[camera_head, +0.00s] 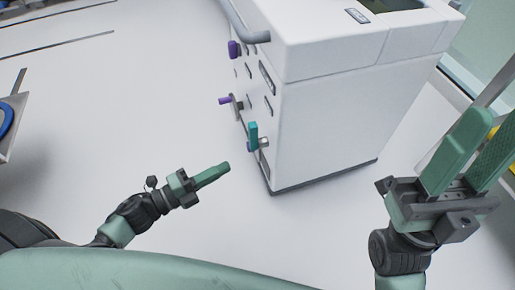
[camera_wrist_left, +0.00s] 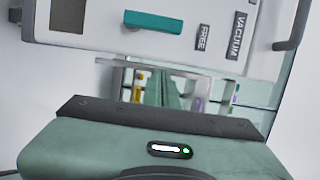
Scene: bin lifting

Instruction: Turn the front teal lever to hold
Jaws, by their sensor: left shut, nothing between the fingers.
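The front teal lever (camera_head: 253,135) sticks up on the near lower corner of the white machine (camera_head: 330,125) in the head view. A teal lever (camera_wrist_left: 168,24) also shows in the left wrist view, lying crosswise on a white panel beside labels reading FREE and VACUUM. My left gripper (camera_head: 214,174) is shut and empty, below and to the left of the teal lever, apart from it. Its green fingers show in the left wrist view (camera_wrist_left: 170,90). My right gripper (camera_head: 488,125) is at the right edge, fingers spread with nothing between them, away from the lever.
Two purple levers (camera_head: 233,48) (camera_head: 225,100) and a grey bar handle (camera_head: 250,32) stick out from the same machine side. A tray with a blue item (camera_head: 6,118) is at the far left.

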